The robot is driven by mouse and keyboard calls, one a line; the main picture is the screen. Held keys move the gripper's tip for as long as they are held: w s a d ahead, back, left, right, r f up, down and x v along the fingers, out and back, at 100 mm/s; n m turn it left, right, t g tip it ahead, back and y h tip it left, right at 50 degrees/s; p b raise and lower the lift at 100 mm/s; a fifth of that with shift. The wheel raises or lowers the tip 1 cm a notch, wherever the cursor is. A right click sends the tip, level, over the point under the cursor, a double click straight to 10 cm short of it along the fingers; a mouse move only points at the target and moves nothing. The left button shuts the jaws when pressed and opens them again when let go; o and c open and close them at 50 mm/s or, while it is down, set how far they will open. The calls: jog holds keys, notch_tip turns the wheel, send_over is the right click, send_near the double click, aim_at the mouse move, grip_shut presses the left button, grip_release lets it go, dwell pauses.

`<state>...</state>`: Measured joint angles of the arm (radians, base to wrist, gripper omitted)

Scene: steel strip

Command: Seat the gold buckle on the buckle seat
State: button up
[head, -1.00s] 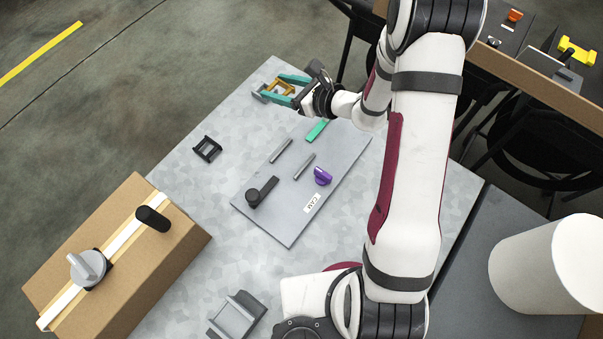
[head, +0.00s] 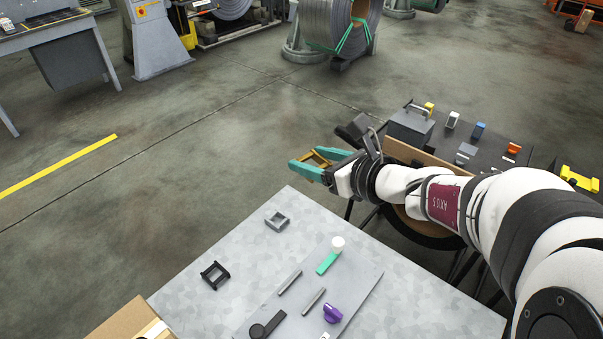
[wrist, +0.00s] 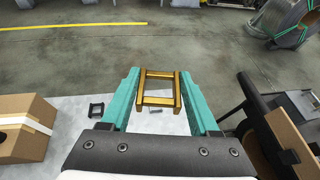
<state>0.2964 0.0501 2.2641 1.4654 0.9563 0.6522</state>
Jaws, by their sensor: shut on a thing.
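The gold buckle (head: 321,161) is an open rectangular frame held between the teal fingers of my gripper (head: 304,162). In the wrist view the gold buckle (wrist: 159,101) lies across the gap, its sides against both fingers. My gripper is shut on it and holds it in the air, beyond the far corner of the table in the head view. A small grey frame-shaped piece (head: 277,221) lies on the table near that corner, apart from the buckle. I cannot tell whether it is the buckle seat; no seat is clearly identifiable now.
A black frame (head: 215,275) lies on the table (head: 190,310). A grey board (head: 350,300) carries two bars, a green strip (head: 327,263), a purple knob (head: 332,312) and a black lever (head: 267,325). A cardboard box (head: 120,322) is at lower left. A dark bench (head: 480,165) stands right.

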jog(key=shift+s+a+r+n+g+y, duration=0.15)
jog(key=shift+s+a+n+g+y, duration=0.15)
jog(key=shift+s, duration=0.3)
jog(key=shift+s+a+r+n+g+y, duration=0.2)
jog(key=shift+s+n+g+y, duration=0.15)
jog(key=shift+s, duration=0.25)
jog(key=s+a+f+n+g, duration=0.2)
jog(key=s+f+n+g, duration=0.6)
jog(key=s+n+g, duration=0.15)
jog(key=s+a+f+n+g, duration=0.3)
jog(key=s+f+n+g, duration=0.5)
jog(key=n+g, duration=0.3)
jog(key=s+d+f+n+h, duration=0.1)
jog(key=d+f+n+h, duration=0.1)
jog(key=d+n+h, duration=0.5)
jog(key=s+d+f+n+h, duration=0.2)
jog(key=d+n+h, duration=0.1)
jog(key=n+h, duration=0.65)
jog(key=w+n+t+h, duration=0.6)
jog(key=w+n+t, duration=0.4)
jog(key=t, duration=0.2)
jog(key=w+a+n+t+y, duration=0.3)
jog(key=a+n+t+y, duration=0.1)
jog(key=a+n+t, duration=0.3)
jog(key=shift+a+f+n+t, duration=0.15)
jog(key=shift+f+n+t, duration=0.2)
jog(key=shift+t, duration=0.15)
